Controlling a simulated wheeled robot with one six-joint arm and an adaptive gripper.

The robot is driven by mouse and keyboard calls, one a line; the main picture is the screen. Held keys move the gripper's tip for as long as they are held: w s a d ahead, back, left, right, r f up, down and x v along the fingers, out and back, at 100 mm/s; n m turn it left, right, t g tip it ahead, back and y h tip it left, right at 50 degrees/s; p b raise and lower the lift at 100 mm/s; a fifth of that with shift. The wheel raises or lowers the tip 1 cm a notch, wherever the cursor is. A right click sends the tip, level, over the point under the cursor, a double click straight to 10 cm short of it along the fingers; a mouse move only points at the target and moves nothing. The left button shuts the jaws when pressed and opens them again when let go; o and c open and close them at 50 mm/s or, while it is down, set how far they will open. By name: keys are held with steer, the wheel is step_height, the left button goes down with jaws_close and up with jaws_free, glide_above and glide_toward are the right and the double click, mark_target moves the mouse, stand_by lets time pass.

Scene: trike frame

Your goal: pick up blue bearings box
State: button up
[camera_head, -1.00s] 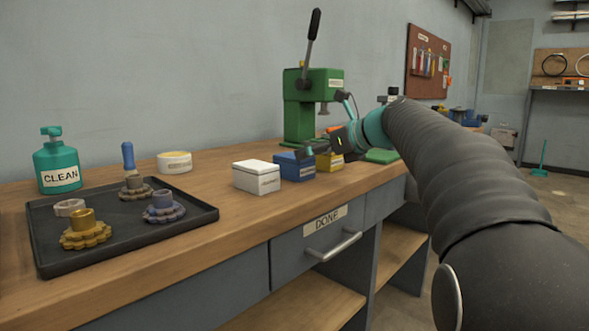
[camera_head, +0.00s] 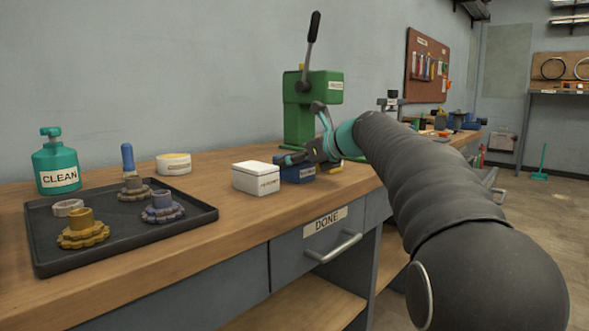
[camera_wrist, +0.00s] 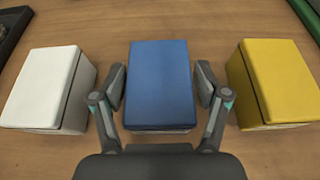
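The blue bearings box (camera_wrist: 160,84) stands upright on the wooden bench, in the middle of the wrist view. In the head view the blue box (camera_head: 297,174) is partly hidden by my gripper (camera_head: 296,159). In the wrist view my gripper (camera_wrist: 161,88) is open, with one finger on each side of the blue box. A narrow gap seems to show at each side; I cannot tell whether a finger touches it.
A white box (camera_head: 257,178) is close on the left and a yellow box (camera_wrist: 277,82) close on the right. A green press (camera_head: 306,105) stands behind. A black tray (camera_head: 110,245) with gears is at the left.

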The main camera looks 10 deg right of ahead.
steer(key=c, duration=0.8)
steer(key=shift+c, duration=0.6)
steer(key=shift+r, duration=0.15)
